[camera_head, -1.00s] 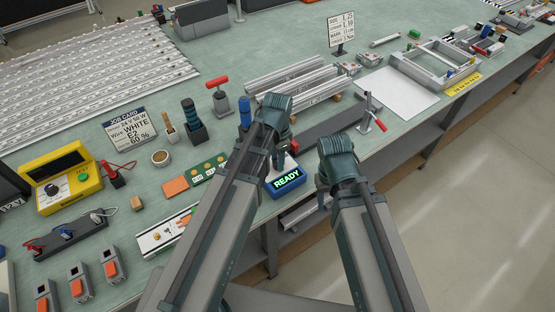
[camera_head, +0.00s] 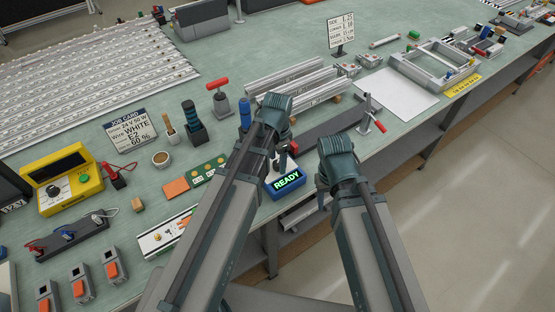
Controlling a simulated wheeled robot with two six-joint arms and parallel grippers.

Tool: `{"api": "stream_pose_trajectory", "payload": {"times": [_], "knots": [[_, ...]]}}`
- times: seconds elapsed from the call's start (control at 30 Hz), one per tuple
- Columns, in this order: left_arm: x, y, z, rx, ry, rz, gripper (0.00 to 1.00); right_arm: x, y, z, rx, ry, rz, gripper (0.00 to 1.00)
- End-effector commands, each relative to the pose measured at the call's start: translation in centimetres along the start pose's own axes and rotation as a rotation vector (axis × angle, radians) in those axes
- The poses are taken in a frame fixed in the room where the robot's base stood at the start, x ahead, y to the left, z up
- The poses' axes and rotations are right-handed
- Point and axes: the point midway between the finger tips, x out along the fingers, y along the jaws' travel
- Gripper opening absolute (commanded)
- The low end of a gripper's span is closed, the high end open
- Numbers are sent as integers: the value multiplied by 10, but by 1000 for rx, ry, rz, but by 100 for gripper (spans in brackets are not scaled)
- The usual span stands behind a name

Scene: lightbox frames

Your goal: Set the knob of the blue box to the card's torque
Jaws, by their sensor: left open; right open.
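The blue box (camera_head: 286,183) stands near the bench's front edge, its green display reading READY. Its knob cannot be made out; my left arm and gripper cover part of the box top. My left gripper (camera_head: 283,161) points down just above the box, open, its fingertips small and partly hidden. Whether it touches the box I cannot tell. My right gripper (camera_head: 325,190) is at the front edge, right of the box; its fingers are mostly hidden behind its own wrist. A small standing card (camera_head: 341,31) is at the back; its lines are too small to read surely.
A job card (camera_head: 130,131) reads 24 V 50 W, WHITE, E2, 60 %. A yellow meter (camera_head: 62,180) stands at the left. A red-handled clamp (camera_head: 372,115) stands right of my arms. A white sheet (camera_head: 402,92) lies clear beside it.

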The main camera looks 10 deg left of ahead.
Motion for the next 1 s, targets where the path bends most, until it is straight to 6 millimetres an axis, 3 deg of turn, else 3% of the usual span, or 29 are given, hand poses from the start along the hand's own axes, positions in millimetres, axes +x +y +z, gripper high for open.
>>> {"api": "stream_pose_trajectory", "payload": {"times": [0.7, 1.0], "knots": [[-106, 0, 0, 0, 0, 0, 70, -106, 10, 6, 0, 0, 0, 50], [-131, 0, 0, 0, 0, 0, 70, -130, 12, 8, 7, 0, -2, 50]]}}
